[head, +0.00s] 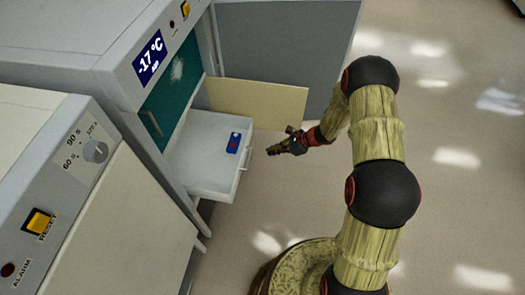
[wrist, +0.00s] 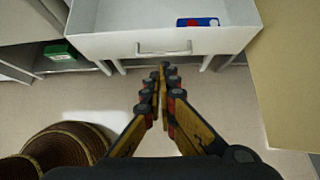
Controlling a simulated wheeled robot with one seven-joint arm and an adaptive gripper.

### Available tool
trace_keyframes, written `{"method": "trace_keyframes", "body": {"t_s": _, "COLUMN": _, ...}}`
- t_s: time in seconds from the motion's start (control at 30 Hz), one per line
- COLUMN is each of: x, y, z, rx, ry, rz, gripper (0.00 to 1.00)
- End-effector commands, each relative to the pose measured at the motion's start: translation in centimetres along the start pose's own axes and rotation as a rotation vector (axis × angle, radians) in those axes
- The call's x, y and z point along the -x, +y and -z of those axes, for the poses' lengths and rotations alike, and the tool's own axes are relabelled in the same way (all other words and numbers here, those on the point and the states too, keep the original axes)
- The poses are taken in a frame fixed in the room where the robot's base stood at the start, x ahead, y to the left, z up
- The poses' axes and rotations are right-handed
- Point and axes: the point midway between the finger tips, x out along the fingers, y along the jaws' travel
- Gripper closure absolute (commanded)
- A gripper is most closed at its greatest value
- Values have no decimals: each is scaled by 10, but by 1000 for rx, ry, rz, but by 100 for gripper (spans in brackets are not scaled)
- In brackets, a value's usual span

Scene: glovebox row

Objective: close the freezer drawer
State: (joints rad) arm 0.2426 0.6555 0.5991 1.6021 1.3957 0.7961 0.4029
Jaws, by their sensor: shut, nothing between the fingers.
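The freezer drawer (head: 207,153) is white and stands pulled out from the freezer cabinet (head: 120,62), which shows -17 °C on its display. A blue and red item (head: 233,143) lies inside the drawer. In the wrist view the drawer front (wrist: 115,46) with its bar handle (wrist: 163,49) is at the top, and part of the blue item (wrist: 197,22) shows behind it. My gripper (head: 272,150) is shut and empty, just outside the drawer front, apart from it in the head view. In the wrist view its fingertips (wrist: 165,70) point at the drawer front, just below the handle.
A cream door panel (head: 258,100) stands open beyond the drawer; it also shows at the right in the wrist view (wrist: 290,70). A second cabinet (head: 110,215) with a dial stands in front. A green box (wrist: 57,50) sits at the left. The floor (head: 450,200) at the right is clear.

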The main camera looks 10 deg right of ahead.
Motion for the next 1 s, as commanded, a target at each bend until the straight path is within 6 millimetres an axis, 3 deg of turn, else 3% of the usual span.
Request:
{"method": "trace_keyframes", "body": {"t_s": 0.5, "x": -98, "y": 2, "z": 2, "rx": 5, "ry": 1, "rz": -5, "gripper": 100}}
{"method": "trace_keyframes", "body": {"t_s": 0.7, "x": -113, "y": 1, "z": -20, "rx": 6, "ry": 1, "rz": -3, "gripper": 100}}
{"method": "trace_keyframes", "body": {"t_s": 1.0, "x": -120, "y": 1, "z": -28, "rx": 4, "ry": 1, "rz": -2, "gripper": 100}}
